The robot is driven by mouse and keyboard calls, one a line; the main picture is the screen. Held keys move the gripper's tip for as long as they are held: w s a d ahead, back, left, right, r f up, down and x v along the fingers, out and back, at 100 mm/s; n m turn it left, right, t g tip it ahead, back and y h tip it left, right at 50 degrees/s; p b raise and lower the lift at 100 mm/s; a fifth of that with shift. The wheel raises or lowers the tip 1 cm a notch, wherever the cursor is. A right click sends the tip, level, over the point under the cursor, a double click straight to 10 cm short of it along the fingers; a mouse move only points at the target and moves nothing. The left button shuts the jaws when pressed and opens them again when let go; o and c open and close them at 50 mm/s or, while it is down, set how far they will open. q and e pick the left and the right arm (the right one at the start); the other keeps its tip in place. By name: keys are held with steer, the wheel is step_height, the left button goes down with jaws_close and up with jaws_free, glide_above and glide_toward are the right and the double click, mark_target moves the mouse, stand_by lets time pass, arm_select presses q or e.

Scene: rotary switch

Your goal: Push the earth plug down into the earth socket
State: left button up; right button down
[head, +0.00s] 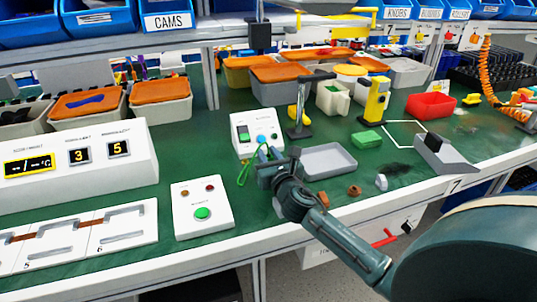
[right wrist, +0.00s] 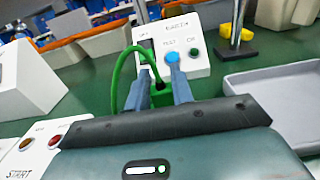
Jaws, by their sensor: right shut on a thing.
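The earth plug (right wrist: 160,96) is a green block between my right fingers in the right wrist view. A green cable (right wrist: 119,66) loops beside it on the left. My right gripper (head: 268,162) is shut on the plug just in front of the white tester box (head: 245,121), and the green cable shows beside it (head: 243,172). The tester box, also in the right wrist view (right wrist: 203,67), has a dark panel, a blue button and a green round part. I cannot make out the earth socket, nor whether the plug touches it. My left gripper is not in view.
A grey tray (head: 328,160) lies right of my right gripper. A white box with a green button (head: 203,217) stands front left of it. A black stand (head: 299,118) rises behind. Small brown parts (head: 354,190) lie near the table's front edge.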

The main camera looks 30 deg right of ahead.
mark_target(268, 154)
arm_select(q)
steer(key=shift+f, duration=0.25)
arm_select(e)
steer(key=shift+f, duration=0.4)
steer(key=c, duration=1.1)
jaws_free()
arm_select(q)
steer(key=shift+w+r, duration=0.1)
arm_select(e)
step_height(268, 154, up, 4)
steer(key=shift+f+p, duration=0.25)
steer(key=shift+p, duration=0.4)
step_height(268, 154, up, 6)
steer(key=shift+f+p, duration=0.15)
steer(key=shift+p, duration=0.85)
steer(key=shift+r, duration=0.4)
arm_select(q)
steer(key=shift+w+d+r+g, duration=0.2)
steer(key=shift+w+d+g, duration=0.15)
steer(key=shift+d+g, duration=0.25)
